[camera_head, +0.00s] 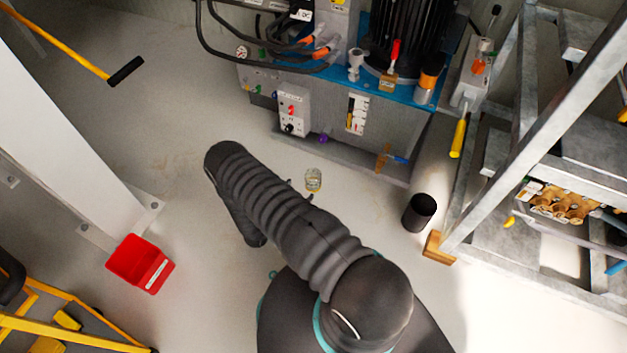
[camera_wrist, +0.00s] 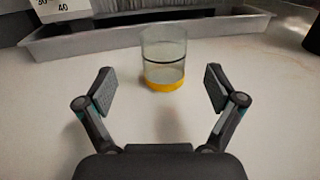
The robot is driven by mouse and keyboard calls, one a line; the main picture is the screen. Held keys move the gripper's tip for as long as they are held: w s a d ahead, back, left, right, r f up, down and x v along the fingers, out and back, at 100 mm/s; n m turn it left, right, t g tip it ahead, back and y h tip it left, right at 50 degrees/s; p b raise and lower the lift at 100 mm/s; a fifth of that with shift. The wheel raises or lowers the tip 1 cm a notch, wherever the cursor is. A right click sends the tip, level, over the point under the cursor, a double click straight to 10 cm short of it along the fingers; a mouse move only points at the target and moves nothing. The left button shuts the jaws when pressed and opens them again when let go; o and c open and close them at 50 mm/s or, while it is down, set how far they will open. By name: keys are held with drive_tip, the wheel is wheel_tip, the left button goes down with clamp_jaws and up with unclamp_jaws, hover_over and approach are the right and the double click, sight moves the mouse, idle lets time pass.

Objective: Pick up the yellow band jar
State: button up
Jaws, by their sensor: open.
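The yellow band jar (camera_wrist: 164,58) stands upright on the pale floor in the wrist view. It is clear glass or plastic with a dark line around its middle and a yellow band at its base. My gripper (camera_wrist: 161,88) is open, with one finger to each side and the jar ahead of the fingertips, centred between them. Nothing is between the fingers. In the head view the jar (camera_head: 313,180) is small on the floor, just beyond my arm. My gripper is mostly hidden behind my arm there; only small dark tips show near the jar.
A grey metal tray edge (camera_wrist: 100,38) runs close behind the jar. A black cylinder (camera_head: 419,212) stands to the right, by a metal frame (camera_head: 483,218). A red bin (camera_head: 140,263) sits on the left by a white post (camera_head: 70,125). The floor around the jar is clear.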

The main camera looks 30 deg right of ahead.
sight(314, 176)
drive_tip(key=x, duration=0.2)
drive_tip(key=shift+w+d, duration=0.15)
drive_tip(key=shift+d, duration=0.2)
drive_tip(key=shift+s+r+x, duration=0.1)
drive_tip(key=shift+r+x, duration=0.05)
drive_tip(key=shift+x, duration=1.15)
drive_tip(key=shift+s+r+x, duration=0.15)
drive_tip(key=shift+x, duration=1.2)
drive_tip(key=shift+d, duration=0.1)
drive_tip(key=c, duration=1.2)
